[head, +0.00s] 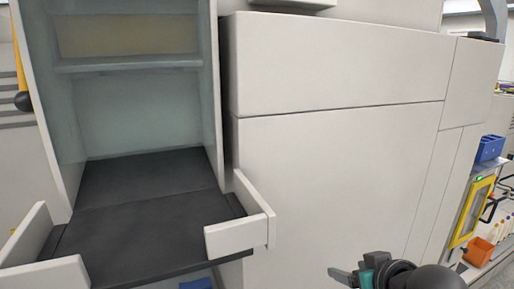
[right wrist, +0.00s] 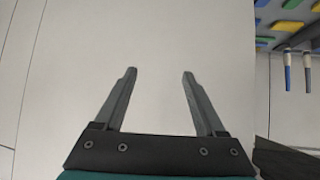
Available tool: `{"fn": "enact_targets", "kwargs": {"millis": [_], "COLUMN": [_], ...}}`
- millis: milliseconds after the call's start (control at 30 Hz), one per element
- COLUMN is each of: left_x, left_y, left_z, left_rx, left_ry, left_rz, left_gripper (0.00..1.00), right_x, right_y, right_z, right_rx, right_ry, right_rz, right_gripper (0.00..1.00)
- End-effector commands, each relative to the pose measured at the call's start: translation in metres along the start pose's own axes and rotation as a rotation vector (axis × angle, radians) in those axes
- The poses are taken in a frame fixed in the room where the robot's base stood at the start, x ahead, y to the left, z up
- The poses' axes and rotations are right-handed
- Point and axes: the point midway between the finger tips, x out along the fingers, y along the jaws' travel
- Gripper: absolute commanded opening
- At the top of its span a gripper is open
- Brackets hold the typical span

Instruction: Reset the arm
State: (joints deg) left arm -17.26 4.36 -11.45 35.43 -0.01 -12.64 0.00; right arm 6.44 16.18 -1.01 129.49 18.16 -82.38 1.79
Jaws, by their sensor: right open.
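My right gripper (head: 345,276) shows at the bottom of the head view, right of centre, in front of a large white cabinet (head: 335,180). In the right wrist view its two grey fingers (right wrist: 158,75) stand apart with nothing between them. Behind them is a plain pale surface. My left gripper is in neither view.
A white cabinet bay with an empty dark shelf (head: 140,235) and low white side walls (head: 240,232) stands at the left. At the right edge are a blue bin (head: 489,149), a yellow frame (head: 473,212) and an orange bin (head: 479,252).

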Motion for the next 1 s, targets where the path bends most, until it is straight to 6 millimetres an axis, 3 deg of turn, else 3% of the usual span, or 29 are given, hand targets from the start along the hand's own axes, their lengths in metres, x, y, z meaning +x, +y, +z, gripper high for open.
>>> {"fn": "enact_targets", "kwargs": {"millis": [33, 100, 300, 500, 700, 1000], "left_x": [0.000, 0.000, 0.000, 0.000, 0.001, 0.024], "left_y": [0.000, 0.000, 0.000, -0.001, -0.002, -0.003], "left_z": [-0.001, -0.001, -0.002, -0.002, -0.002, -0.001], "left_rx": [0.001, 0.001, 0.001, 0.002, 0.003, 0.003], "left_ry": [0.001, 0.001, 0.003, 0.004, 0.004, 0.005], "left_rz": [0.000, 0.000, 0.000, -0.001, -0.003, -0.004], "left_gripper": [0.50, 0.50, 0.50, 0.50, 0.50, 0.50], "right_x": [0.001, -0.001, -0.024, -0.054, -0.083, -0.009], "right_y": [-0.010, -0.019, -0.046, -0.065, -0.079, -0.081], "right_z": [0.032, 0.068, 0.163, 0.228, 0.275, 0.343], "right_rx": [0.002, 0.002, 0.008, 0.015, 0.023, 0.019], "right_ry": [-0.062, -0.134, -0.332, -0.483, -0.603, -0.630], "right_rz": [-0.004, -0.001, 0.004, 0.010, 0.016, 0.009], "right_gripper": [0.72, 0.72, 0.72, 0.72, 0.72, 0.72]}}
